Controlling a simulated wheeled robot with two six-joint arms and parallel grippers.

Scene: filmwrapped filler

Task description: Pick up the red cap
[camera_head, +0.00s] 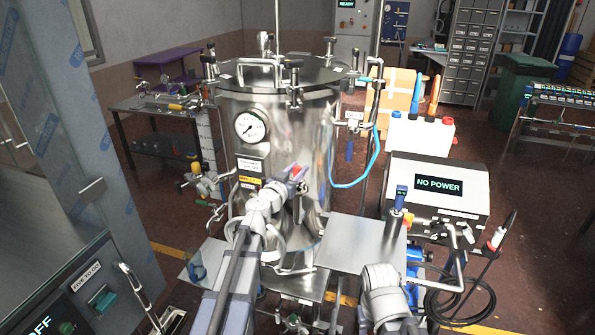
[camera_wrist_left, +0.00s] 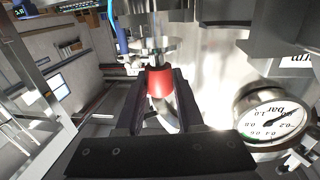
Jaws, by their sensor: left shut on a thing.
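The red cap (camera_wrist_left: 159,82) sits between the two dark fingers of my left gripper (camera_wrist_left: 157,98) in the left wrist view. The fingers are shut on its sides. Metal fittings show just behind the cap, and a curved pale piece shows below it; I cannot tell whether the cap touches them. In the head view, a small bit of the red cap (camera_head: 296,171) shows at the tips of my left gripper (camera_head: 295,177), in front of the steel tank. The fingers hide most of it there. My right gripper is not in view.
The large steel tank (camera_head: 285,125) with a pressure gauge (camera_head: 250,126) stands right behind the gripper. A bare metal plate (camera_head: 350,245) is to the right. A box reading NO POWER (camera_head: 437,187) stands further right. A steel cabinet (camera_head: 60,130) fills the left side.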

